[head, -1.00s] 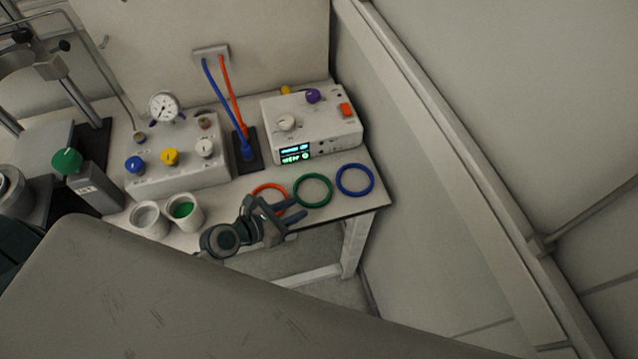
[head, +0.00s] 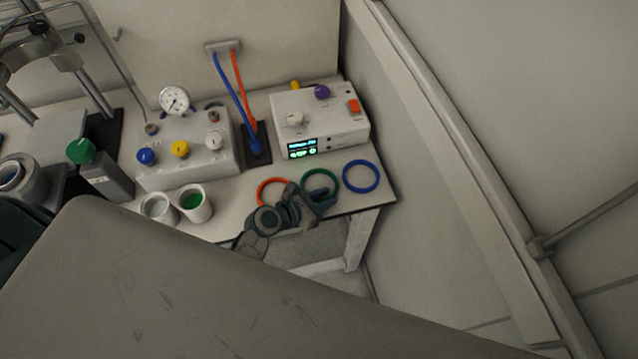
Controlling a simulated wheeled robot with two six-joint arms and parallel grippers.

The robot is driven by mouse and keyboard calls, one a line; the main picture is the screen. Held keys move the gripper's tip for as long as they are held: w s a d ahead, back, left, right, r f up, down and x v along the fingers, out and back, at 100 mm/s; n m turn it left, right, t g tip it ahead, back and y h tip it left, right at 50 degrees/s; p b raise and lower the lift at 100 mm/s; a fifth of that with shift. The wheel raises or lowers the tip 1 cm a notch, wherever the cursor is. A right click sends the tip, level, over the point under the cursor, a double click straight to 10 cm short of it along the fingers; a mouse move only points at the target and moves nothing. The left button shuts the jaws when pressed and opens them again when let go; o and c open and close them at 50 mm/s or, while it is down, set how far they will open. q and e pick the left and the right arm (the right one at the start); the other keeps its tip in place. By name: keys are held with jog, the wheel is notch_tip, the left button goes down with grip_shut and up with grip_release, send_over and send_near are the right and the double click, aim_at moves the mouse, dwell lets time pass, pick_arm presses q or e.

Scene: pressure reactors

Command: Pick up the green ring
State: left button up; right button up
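The green ring (head: 320,170) lies flat near the front edge of the bench, between the orange ring (head: 268,181) and the blue ring (head: 375,177). My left gripper (head: 320,197) is at the front side of the green ring and covers part of its near rim. Its fingers look apart, one of them over the near rim. I cannot tell whether they touch the ring. The gripper also hides part of the orange ring. My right gripper is not in view.
A white box with a lit display (head: 325,118) stands behind the rings. Two white cups (head: 195,215) stand to the left, near a panel with coloured knobs (head: 190,165). The bench (head: 235,222) ends just in front of the rings; a wall is to the right.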

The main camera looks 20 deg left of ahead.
pick_arm(q)
grip_shut()
jog(key=shift+r, duration=0.1)
